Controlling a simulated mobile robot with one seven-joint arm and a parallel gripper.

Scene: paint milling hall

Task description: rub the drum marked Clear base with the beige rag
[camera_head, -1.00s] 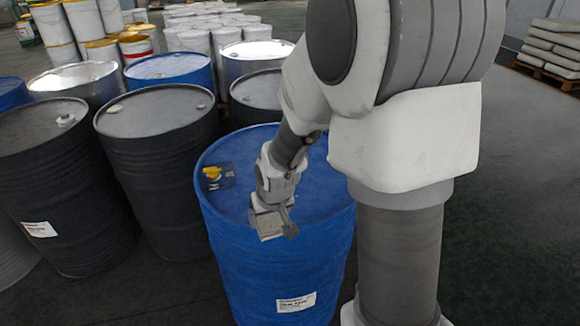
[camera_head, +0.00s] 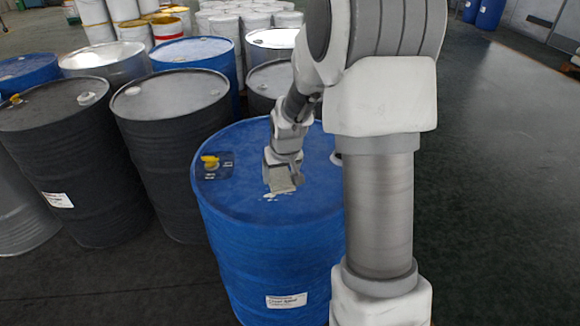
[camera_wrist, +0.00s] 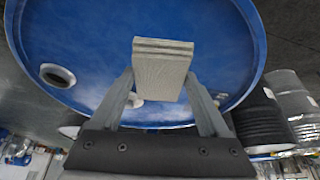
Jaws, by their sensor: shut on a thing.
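The blue drum (camera_head: 275,265) stands upright in front of me, with a white label (camera_head: 287,300) low on its side; its print is too small to read surely. My gripper (camera_head: 283,172) is over the drum's lid and is shut on the beige rag (camera_head: 280,184). In the wrist view the rag (camera_wrist: 162,62) is a folded pad between both fingers, with the blue lid (camera_wrist: 90,40) behind it. A pale, patchy smear (camera_head: 268,196) shows on the lid beside the rag. I cannot tell whether the rag touches the lid.
Dark drums (camera_head: 172,130) stand close on the left, with a blue drum (camera_head: 195,55) and steel drums (camera_head: 105,65) behind. White pails (camera_head: 245,18) fill the back. The floor (camera_head: 490,200) on the right is clear.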

